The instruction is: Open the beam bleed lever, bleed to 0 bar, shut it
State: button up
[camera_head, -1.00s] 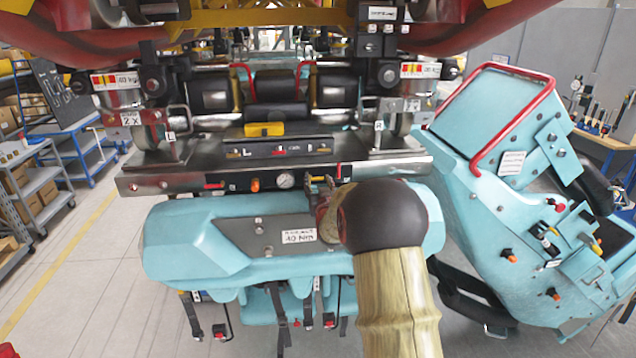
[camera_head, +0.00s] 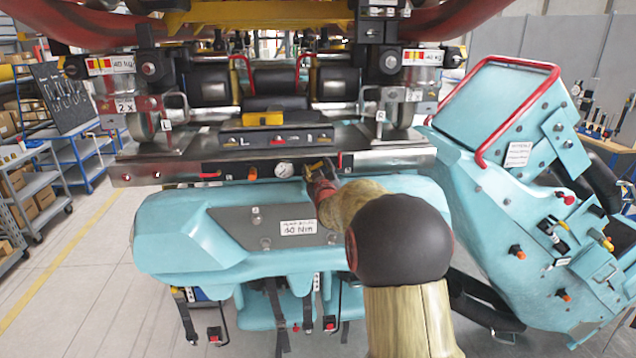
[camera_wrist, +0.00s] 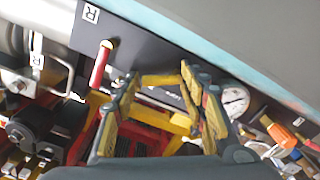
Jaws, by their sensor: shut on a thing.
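The beam's dark front panel (camera_head: 230,170) runs across the steel beam and carries a round white gauge (camera_head: 284,169), which also shows in the wrist view (camera_wrist: 236,100). The gauge needle is too small to read. A yellow lever (camera_head: 318,165) sits just right of the gauge; in the wrist view its yellow bar (camera_wrist: 162,80) spans between my fingertips. My gripper (camera_head: 321,177) is at the panel, shut on this lever; its fingers flank the bar in the wrist view (camera_wrist: 162,88). My fingers partly hide the lever, so its exact angle is unclear.
A red lever (camera_wrist: 101,62) stands beside my fingers. An orange knob (camera_head: 252,174) lies left of the gauge. The turquoise front cover (camera_head: 180,235) is below the panel. A turquoise seat unit (camera_head: 500,180) stands close on the right. Open floor lies at left.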

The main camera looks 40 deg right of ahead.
jog(key=n+b, duration=0.3)
jog(key=b, duration=0.1)
jog(key=shift+w+a+n, duration=0.15)
jog(key=shift+a+n, duration=0.05)
jog(key=shift+n, duration=0.2)
jog(key=n+b, duration=0.2)
jog(key=shift+w+a+r+n, duration=0.1)
jog(key=shift+a+r+n, duration=0.15)
jog(key=shift+n, duration=0.15)
jog(key=shift+w+a+r+n+b, duration=0.1)
jog(key=shift+n+b, duration=0.35)
jog(key=shift+n, duration=0.15)
jog(key=shift+a+r+n+b, duration=0.1)
jog(key=shift+n+b, duration=0.3)
jog(key=shift+n, duration=0.2)
jog(key=shift+w+a+n+b, duration=0.1)
jog(key=shift+n+b, duration=0.1)
jog(key=shift+n, duration=0.65)
jog(key=shift+w+a+n+b, duration=0.1)
jog(key=shift+n+b, duration=0.05)
jog(key=shift+n, duration=0.7)
jog(key=o, duration=1.2)
jog(key=shift+r, duration=0.1)
jog(key=v, duration=1.2)
